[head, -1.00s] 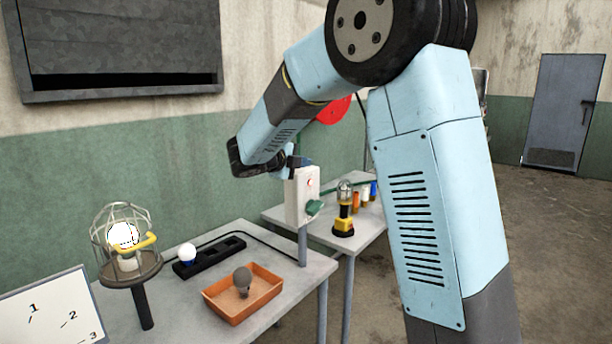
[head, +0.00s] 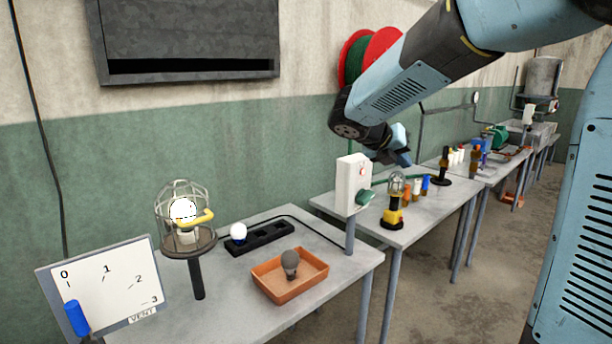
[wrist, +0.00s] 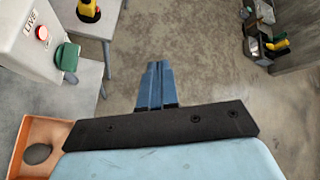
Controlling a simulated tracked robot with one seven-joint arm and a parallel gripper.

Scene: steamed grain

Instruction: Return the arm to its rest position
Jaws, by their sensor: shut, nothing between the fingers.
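My arm is light blue and dark grey and reaches in from the upper right of the head view. My gripper (head: 402,157) hangs in the air to the right of the white switch box and above the tables. In the wrist view my gripper (wrist: 156,68) shows its blue fingers together with nothing between them, over bare floor. The gripper touches nothing that I can see.
A white box (head: 353,184) with a red button and green part stands on a post nearby. The near table (head: 225,312) bears a lit caged lamp (head: 185,213), a black socket strip (head: 262,238) and an orange tray (head: 314,282) with a grey bulb. A yellow-based lamp (head: 394,213) stands behind.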

